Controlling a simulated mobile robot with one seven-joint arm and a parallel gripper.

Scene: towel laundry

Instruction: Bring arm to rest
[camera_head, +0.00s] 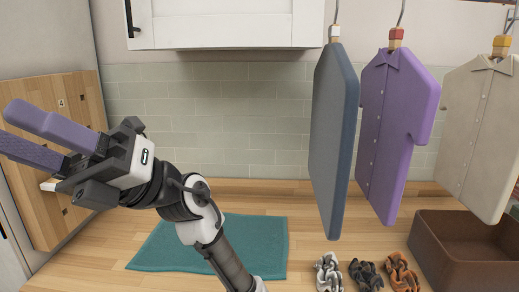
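My arm reaches up from the bottom of the head view, toward the left. My gripper (14,128) is raised in front of the wooden board at the left. Its two purple fingers point left and stand apart, with nothing seen between them. The lower finger runs out of the picture at the left edge.
A teal towel (160,245) lies flat on the wooden counter (110,245), partly behind my arm. A blue-grey panel-like garment (335,140), a purple shirt (390,140) and a cream shirt (480,135) hang at the right. Below them are grey (328,272), black (365,275) and orange (402,272) chain-like pieces and a brown box (465,265). A white cabinet (220,25) hangs above.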

